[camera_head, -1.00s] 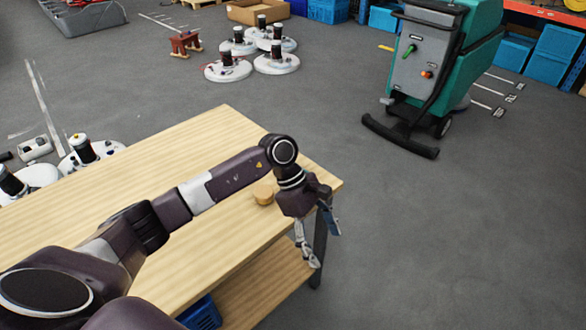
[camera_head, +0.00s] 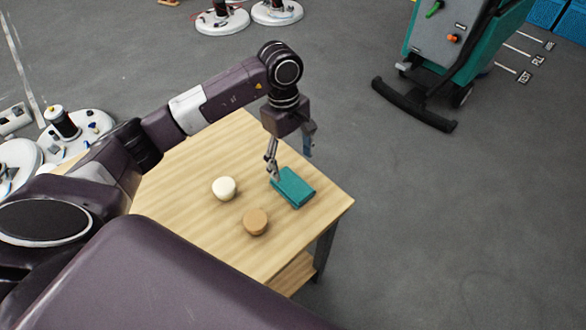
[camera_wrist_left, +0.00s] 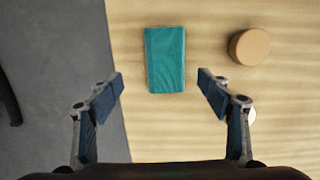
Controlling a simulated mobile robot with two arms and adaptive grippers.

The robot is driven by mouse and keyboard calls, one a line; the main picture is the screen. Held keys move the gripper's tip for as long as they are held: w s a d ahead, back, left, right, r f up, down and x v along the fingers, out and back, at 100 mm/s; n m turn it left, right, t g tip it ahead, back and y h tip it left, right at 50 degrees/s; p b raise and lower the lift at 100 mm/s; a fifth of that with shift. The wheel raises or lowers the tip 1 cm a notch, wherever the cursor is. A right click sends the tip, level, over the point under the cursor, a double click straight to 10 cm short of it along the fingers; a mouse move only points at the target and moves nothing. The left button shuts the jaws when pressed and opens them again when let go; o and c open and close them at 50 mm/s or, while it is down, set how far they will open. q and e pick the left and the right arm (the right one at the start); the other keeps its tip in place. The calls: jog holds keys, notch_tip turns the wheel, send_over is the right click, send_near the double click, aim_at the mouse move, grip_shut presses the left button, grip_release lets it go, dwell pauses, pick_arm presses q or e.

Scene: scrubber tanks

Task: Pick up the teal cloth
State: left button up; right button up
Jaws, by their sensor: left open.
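The teal cloth (camera_head: 294,188) is a folded rectangle lying on the wooden table (camera_head: 185,195) near its right edge. In the left wrist view the cloth (camera_wrist_left: 165,60) lies ahead of the fingertips, centred between them sideways. My left gripper (camera_head: 290,165) is over the table at the cloth's far side, pointing down. In the wrist view the left gripper (camera_wrist_left: 160,92) is open, with nothing between its fingers. Whether a finger touches the cloth I cannot tell. My right gripper is not in view.
A tan round object (camera_head: 256,222) and a cream round object (camera_head: 224,188) stand on the table left of the cloth. Grey floor lies beyond the table's right edge. A teal scrubber machine (camera_head: 440,60) stands at the back right.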

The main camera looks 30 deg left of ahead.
aim_at(292, 183)
pick_arm(q)
jog(key=shift+s+d+f, duration=0.1)
jog(key=shift+s+f, duration=0.15)
jog(key=shift+f, duration=0.1)
jog(key=shift+s+d+f+p, duration=0.15)
jog(key=shift+s+f+p, duration=0.15)
jog(key=shift+f, duration=0.3)
jog(key=shift+s+d+f+p, duration=0.15)
jog(key=shift+f+p, duration=0.2)
jog(key=shift+f, duration=0.25)
notch_tip(292, 183, down, 4)
jog(key=shift+r+p, duration=0.1)
jog(key=shift+p, duration=0.45)
jog(key=shift+c, duration=0.4)
jog(key=c, duration=1.1)
jog(key=shift+o, duration=0.2)
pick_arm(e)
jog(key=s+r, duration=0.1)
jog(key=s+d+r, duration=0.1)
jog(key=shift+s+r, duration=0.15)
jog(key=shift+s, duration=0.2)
